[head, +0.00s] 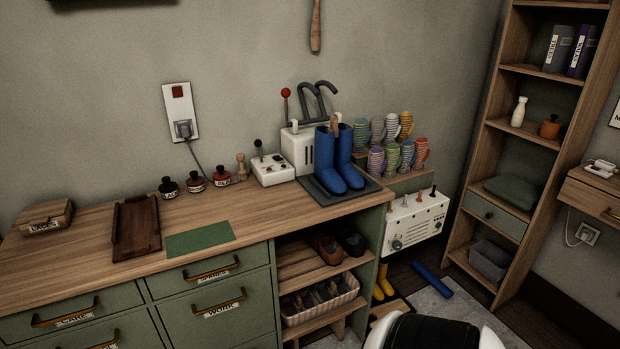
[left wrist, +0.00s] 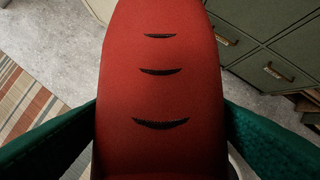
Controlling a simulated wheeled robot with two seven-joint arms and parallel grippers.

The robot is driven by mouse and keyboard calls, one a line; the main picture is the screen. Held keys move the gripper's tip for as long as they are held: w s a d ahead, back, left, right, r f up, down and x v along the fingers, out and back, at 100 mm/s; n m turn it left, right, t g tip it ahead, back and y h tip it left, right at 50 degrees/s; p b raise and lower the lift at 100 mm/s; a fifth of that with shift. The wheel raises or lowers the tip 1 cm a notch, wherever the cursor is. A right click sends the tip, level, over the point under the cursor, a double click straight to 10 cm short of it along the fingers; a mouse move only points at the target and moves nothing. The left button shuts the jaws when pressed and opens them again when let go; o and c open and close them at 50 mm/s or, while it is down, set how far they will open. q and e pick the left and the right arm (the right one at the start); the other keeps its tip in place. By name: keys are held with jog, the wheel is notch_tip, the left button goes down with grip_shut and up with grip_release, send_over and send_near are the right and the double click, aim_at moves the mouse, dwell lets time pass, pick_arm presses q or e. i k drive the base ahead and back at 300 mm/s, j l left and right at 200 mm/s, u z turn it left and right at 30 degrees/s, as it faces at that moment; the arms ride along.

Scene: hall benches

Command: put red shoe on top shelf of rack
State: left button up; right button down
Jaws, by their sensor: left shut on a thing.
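The red shoe (left wrist: 160,85) fills the middle of the left wrist view, with several dark curved marks down it. My left gripper (left wrist: 160,130) is shut on it, a green finger on each side. The shoe is over the grey floor; it does not show in the head view. The wooden rack (head: 297,271) stands in the open bay under the bench. A brown shoe (head: 327,247) and a black shoe (head: 351,241) are on its top shelf, towards the right. Bare slats show left of them. My right gripper is not in view.
A basket of shoes (head: 320,309) is on the rack's lower shelf. The wooden bench top (head: 90,265) overhangs the rack, with green drawers (head: 216,312) left of it. Blue boots (head: 333,160) stand on a dark tray above. Yellow boots (head: 384,281) stand right of the rack.

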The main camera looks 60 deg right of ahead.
aim_at(294, 266)
jog(key=k+l+z, duration=0.15)
jog(key=k+z, duration=0.35)
jog(key=k, duration=0.15)
jog(key=i+l+z, duration=0.1)
jog(key=l+z, duration=0.25)
jog(key=i+l+z, duration=0.2)
jog(key=l+z, duration=0.15)
jog(key=l, duration=0.15)
jog(key=i+l+z, duration=0.2)
jog(key=l+z, duration=0.15)
